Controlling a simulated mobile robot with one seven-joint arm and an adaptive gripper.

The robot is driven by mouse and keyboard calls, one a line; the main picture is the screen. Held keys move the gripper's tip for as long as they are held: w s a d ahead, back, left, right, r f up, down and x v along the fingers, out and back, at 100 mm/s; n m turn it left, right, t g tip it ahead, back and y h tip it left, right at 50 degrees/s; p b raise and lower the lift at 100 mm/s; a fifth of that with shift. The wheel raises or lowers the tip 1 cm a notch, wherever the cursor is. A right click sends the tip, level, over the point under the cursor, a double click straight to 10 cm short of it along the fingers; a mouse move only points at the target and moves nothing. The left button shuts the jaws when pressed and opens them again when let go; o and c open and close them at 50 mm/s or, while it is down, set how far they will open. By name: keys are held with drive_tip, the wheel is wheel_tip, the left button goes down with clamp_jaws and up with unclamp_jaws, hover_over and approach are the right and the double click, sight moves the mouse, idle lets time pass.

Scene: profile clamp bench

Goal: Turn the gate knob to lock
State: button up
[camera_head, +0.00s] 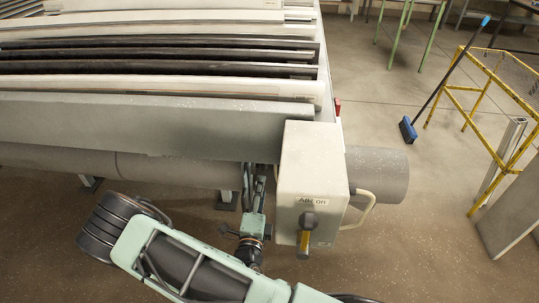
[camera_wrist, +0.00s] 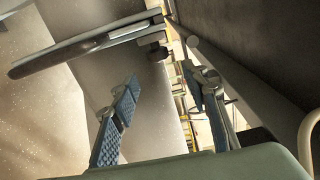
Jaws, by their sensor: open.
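The knob (camera_head: 308,221) is dark grey with a yellow lever end (camera_head: 304,243) that points down. It sits on the front of a pale grey box (camera_head: 313,163), below a small label whose letters are hard to read. My gripper (camera_head: 256,178) is just left of this box in the head view, apart from the knob. In the wrist view my gripper (camera_wrist: 160,84) shows two blue-padded fingers spread apart with nothing between them. I cannot make out the knob for certain in the wrist view.
A grey pipe (camera_head: 377,172) and a pale looped handle (camera_head: 366,208) stick out right of the box. Long bench profiles (camera_head: 150,115) fill the upper left. A blue broom (camera_head: 408,130) and a yellow frame (camera_head: 478,120) stand at right. Floor between is clear.

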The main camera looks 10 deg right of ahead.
sight(266, 168)
drive_tip(key=b+x, duration=0.1)
drive_tip(key=x, duration=1)
drive_tip(key=shift+s+d+f, duration=0.1)
drive_tip(key=shift+d+f, duration=0.05)
drive_tip(key=shift+d, duration=0.05)
clamp_jaws()
